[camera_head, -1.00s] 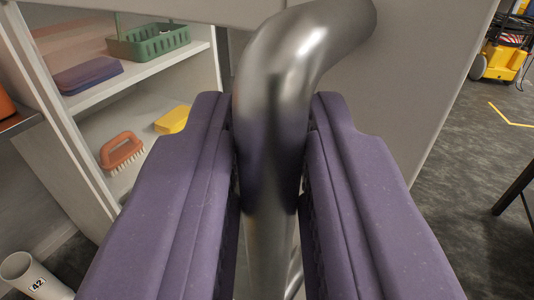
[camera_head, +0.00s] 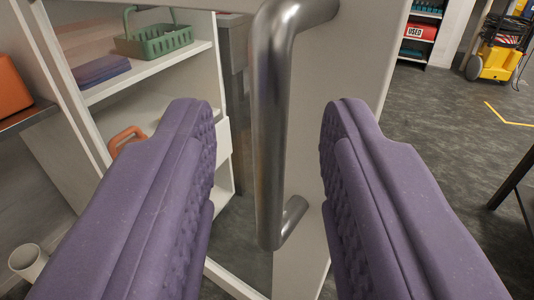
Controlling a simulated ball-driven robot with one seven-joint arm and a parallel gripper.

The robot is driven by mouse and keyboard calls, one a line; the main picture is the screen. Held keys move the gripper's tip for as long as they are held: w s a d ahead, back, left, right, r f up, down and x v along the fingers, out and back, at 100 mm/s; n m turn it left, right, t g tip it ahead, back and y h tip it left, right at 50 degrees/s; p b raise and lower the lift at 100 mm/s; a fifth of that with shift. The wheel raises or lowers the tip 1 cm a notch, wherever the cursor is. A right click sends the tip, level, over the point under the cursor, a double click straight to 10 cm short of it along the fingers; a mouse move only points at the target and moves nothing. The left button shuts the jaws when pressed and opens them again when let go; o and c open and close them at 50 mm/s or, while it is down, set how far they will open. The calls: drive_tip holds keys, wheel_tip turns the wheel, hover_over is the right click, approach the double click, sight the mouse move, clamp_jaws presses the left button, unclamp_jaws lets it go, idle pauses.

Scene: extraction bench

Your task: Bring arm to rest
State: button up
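My gripper (camera_head: 268,165) has two purple padded fingers, which are open wide with a gap between them. A vertical steel bar handle (camera_head: 269,120) on a pale cabinet door (camera_head: 312,150) shows in the gap. The handle is ahead of the fingers and neither finger touches it. Nothing is held.
Left of the door, an open shelf unit (camera_head: 150,75) holds a green basket (camera_head: 155,40), a folded blue cloth (camera_head: 101,69) and an orange brush (camera_head: 125,138). A white tube (camera_head: 28,260) stands lower left.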

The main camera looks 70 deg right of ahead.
drive_tip(key=v, duration=0.3)
idle(0.4)
